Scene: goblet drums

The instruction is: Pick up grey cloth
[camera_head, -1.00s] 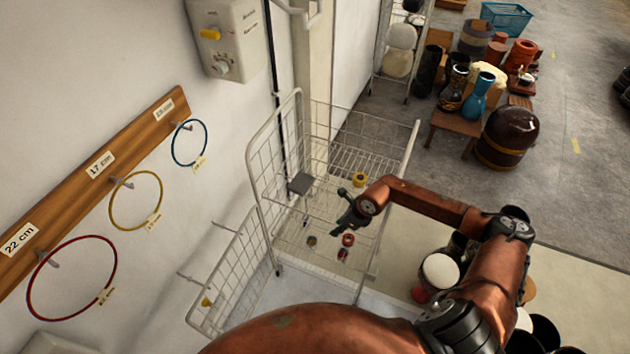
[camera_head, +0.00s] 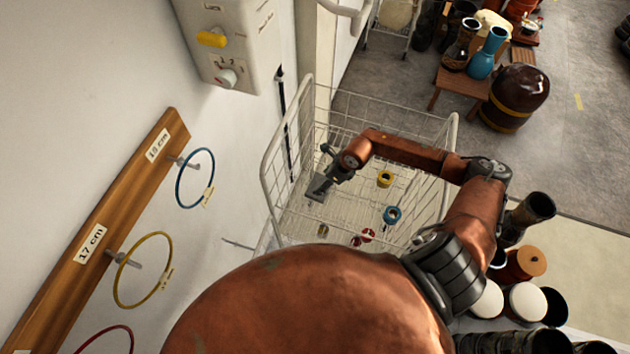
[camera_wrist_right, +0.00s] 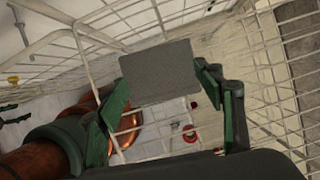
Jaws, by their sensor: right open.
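The grey cloth (camera_head: 318,187) shows as a small flat grey piece at the left side of the wire cart. In the right wrist view it is a plain grey rectangle (camera_wrist_right: 160,68) between and just beyond the fingertips. My right gripper (camera_head: 327,166) is open at the cloth and partly overlaps it in the head view. In the right wrist view its green-padded fingers (camera_wrist_right: 163,92) stand apart on either side of the cloth's lower part. I cannot tell whether they touch it.
The white wire cart (camera_head: 455,150) surrounds the gripper with mesh walls. Yellow (camera_head: 384,179) and blue (camera_head: 392,215) rolls lie in it. Hoops, including a blue one (camera_head: 194,178), hang on the left wall. Drums (camera_head: 525,265) crowd the lower right.

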